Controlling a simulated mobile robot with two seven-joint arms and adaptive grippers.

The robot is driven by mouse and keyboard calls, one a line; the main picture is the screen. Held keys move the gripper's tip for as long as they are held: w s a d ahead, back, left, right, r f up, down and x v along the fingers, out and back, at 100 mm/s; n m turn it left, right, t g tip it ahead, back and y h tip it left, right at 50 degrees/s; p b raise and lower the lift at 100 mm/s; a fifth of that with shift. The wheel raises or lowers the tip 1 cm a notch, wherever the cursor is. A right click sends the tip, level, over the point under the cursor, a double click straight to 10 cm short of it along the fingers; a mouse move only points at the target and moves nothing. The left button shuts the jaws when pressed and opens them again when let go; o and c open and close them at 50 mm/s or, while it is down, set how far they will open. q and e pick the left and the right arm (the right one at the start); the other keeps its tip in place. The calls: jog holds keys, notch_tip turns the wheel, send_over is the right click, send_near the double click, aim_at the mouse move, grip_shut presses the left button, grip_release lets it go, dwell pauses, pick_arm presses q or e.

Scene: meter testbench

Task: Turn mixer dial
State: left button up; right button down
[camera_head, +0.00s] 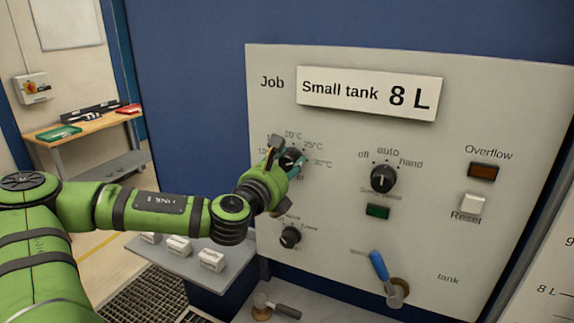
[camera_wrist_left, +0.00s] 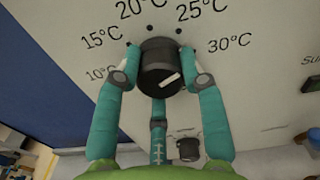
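The mixer dial is a black round knob (camera_head: 291,157) ringed by temperature labels on the grey panel (camera_head: 335,200). In the left wrist view the dial (camera_wrist_left: 160,66) has a white mark pointing right and slightly up, on the 30°C side. My left gripper (camera_head: 289,153) is at the dial. Its teal fingers show in the left wrist view (camera_wrist_left: 160,52), with two fingertips against opposite sides of the knob and a third finger below it. They look closed on the knob. My right gripper is not in view.
A smaller knob (camera_head: 290,237) sits below my gripper. A blue-handled lever (camera_head: 380,267) sticks out lower right.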

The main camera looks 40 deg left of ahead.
pick_arm(q)
jog(key=shift+d+f+n+b, duration=0.15)
jog(key=shift+f+n+b, duration=0.4)
jog(key=shift+n+b, duration=0.7)
jog(key=n+b, duration=0.3)
jog(key=shift+n, duration=0.25)
jog(key=n+b, duration=0.3)
jog(key=n, duration=0.2)
jog(key=shift+d+b, duration=0.1)
jog(key=shift+b, duration=0.3)
jog(key=shift+r+n+b, duration=0.15)
jog(key=shift+n+b, duration=0.4)
jog(key=shift+n, duration=0.35)
jog(key=o, duration=1)
jog(key=shift+r, duration=0.1)
jog(key=shift+o, duration=0.7)
jog(key=shift+w+d+r, duration=0.1)
jog(key=shift+w+r, duration=0.05)
